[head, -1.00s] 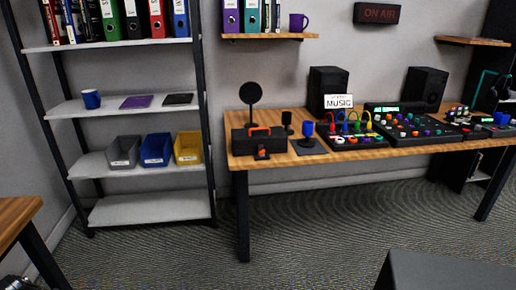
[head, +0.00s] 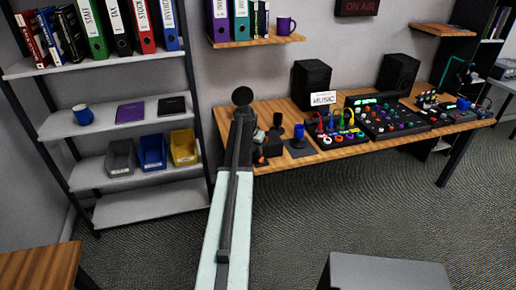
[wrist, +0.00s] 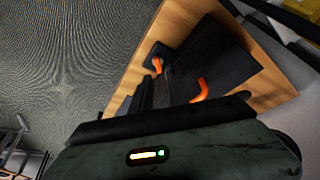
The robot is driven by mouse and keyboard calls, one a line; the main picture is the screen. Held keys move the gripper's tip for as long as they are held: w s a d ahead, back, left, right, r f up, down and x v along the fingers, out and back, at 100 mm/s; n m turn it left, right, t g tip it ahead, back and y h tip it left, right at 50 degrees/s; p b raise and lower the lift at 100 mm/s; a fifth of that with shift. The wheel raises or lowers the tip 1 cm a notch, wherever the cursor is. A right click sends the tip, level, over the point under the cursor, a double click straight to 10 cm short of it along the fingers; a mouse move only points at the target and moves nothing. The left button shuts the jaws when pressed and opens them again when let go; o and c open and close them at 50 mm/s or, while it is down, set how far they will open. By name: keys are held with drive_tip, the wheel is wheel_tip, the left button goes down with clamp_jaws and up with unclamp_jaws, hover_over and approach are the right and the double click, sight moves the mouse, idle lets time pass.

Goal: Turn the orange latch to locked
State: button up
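A dark box sits at the left end of the wooden desk, and its top shows in the wrist view (wrist: 222,62). An orange handle (wrist: 200,90) is on the box. The orange latch (wrist: 157,65) is on a small dark plate beside the box. In the head view a bit of the latch (head: 262,159) shows just right of my arm, which hides most of the box. My gripper (wrist: 148,93) is over the desk end near the latch, apparently short of it. Its fingers are dark and hard to separate, so its opening is unclear. I cannot tell which way the latch is turned.
The desk (head: 335,152) carries a small stand, a blue cup (head: 299,131), mixers with cables and two speakers. A shelf unit (head: 130,120) with binders and bins stands left of my arm. A grey block (head: 385,272) is at the lower right.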

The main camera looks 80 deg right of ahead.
sight(261, 159)
drive_tip(key=b+x, duration=0.7)
drive_tip(key=x, duration=0.1)
drive_tip(key=shift+s+b, duration=0.25)
drive_tip(key=shift+b, duration=0.1)
drive_tip(key=shift+r, duration=0.1)
clamp_jaws()
